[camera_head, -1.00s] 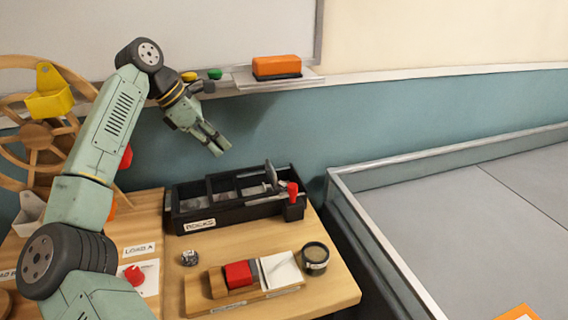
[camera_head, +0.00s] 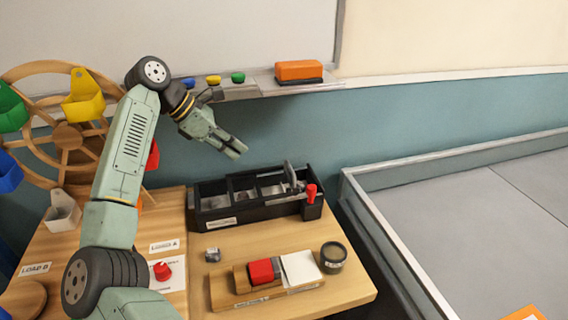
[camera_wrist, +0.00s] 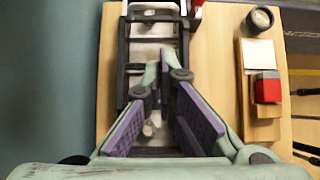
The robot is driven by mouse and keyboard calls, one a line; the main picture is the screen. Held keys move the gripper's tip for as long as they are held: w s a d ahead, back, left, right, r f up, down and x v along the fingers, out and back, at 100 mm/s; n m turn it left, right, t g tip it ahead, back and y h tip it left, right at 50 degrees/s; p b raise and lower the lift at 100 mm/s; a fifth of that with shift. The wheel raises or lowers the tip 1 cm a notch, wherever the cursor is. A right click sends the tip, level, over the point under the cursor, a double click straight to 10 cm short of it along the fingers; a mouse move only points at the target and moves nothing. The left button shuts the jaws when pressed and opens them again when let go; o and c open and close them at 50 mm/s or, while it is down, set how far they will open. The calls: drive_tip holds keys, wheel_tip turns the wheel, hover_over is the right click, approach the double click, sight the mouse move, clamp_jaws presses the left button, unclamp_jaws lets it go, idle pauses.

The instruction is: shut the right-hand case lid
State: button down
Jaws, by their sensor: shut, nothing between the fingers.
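The black case (camera_head: 225,213) stands at the back of the wooden table, its compartments showing from above. A thin dark grey flap (camera_head: 290,174) stands upright at its right-hand compartment; it looks like the right-hand lid, raised. A red knob (camera_head: 311,191) sits at the case's right end. My gripper (camera_head: 238,150) is shut and empty, in the air above and behind the middle of the case, apart from it. In the wrist view its purple-padded fingers (camera_wrist: 166,75) hide part of the case (camera_wrist: 123,60).
In front of the case are a wooden block holder (camera_head: 225,294) with a red block (camera_head: 261,271), a dark round jar (camera_head: 333,257) and a small grey lump (camera_head: 212,255). A wooden wheel with coloured bins (camera_head: 83,100) stands left. The whiteboard ledge (camera_head: 255,91) runs behind.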

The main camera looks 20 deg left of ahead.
drive_tip(key=b, duration=0.5)
approach(277, 184)
drive_tip(key=x, duration=0.2)
drive_tip(key=shift+w+d+f, duration=0.1)
drive_tip(key=shift+w+f, duration=0.1)
drive_tip(key=w+d, duration=0.2)
drive_tip(key=d, duration=0.1)
drive_tip(key=shift+f, duration=0.35)
drive_tip(key=shift+w+d, duration=0.25)
drive_tip(key=shift+d, duration=0.05)
drive_tip(key=w+d+b, duration=0.1)
drive_tip(key=w+d, duration=0.3)
drive_tip(key=d, duration=0.2)
drive_tip(key=shift+w+d, duration=0.3)
drive_tip(key=shift+d, duration=0.1)
